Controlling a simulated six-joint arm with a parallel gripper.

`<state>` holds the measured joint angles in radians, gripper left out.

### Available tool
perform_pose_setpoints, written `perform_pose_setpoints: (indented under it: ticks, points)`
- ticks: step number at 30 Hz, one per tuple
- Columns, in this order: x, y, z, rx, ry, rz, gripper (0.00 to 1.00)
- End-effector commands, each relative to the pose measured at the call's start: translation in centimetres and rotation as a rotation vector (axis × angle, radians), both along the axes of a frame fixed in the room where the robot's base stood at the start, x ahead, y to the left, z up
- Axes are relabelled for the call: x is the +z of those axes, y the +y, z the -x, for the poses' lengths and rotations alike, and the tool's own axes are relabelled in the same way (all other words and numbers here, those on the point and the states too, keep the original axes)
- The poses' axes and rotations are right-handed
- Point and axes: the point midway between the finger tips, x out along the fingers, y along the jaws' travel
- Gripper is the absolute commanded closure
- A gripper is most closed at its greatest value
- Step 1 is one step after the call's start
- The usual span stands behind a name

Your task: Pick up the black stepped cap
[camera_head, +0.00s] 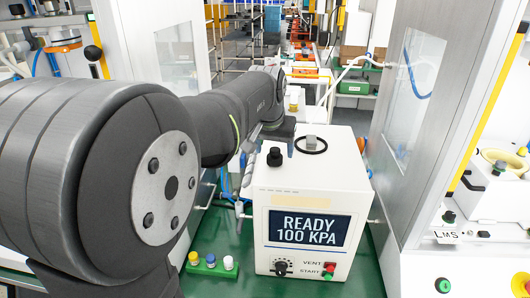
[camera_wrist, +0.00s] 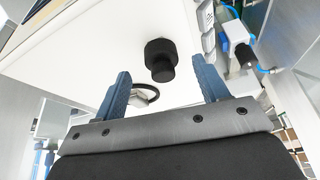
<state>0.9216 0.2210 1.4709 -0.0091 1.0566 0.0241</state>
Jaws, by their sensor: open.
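The black stepped cap (camera_head: 274,157) stands upright on the white top of the press box (camera_head: 330,180), near its left edge. In the wrist view the cap (camera_wrist: 161,58) shows a wide part and a narrower part. My gripper (camera_wrist: 161,70) is open, with its two blue fingers apart. In that view the cap appears in the gap between the fingers, beyond the tips, with no visible contact. Whether the fingers reach down beside it cannot be told. In the head view my arm hides most of the gripper.
A black ring (camera_head: 322,150) with a grey block (camera_head: 311,142) lies behind and right of the cap; the ring (camera_wrist: 153,92) sits near the left finger in the wrist view. The box front has a display (camera_head: 309,228).

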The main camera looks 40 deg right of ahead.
Motion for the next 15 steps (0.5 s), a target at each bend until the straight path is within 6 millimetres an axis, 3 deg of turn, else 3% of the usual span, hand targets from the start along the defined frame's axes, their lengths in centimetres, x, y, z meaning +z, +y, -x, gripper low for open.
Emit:
perform_pose_setpoints:
  ticks: [6,14,15]
  points:
    - [-2.5,-0.9,-0.8,0.0,0.001,-0.001,0.33]
    - [-2.7,-1.0,-0.9,0.0,-0.001,0.001,0.33]
    - [-2.7,-1.0,-0.9,0.0,-0.001,0.001,0.39]
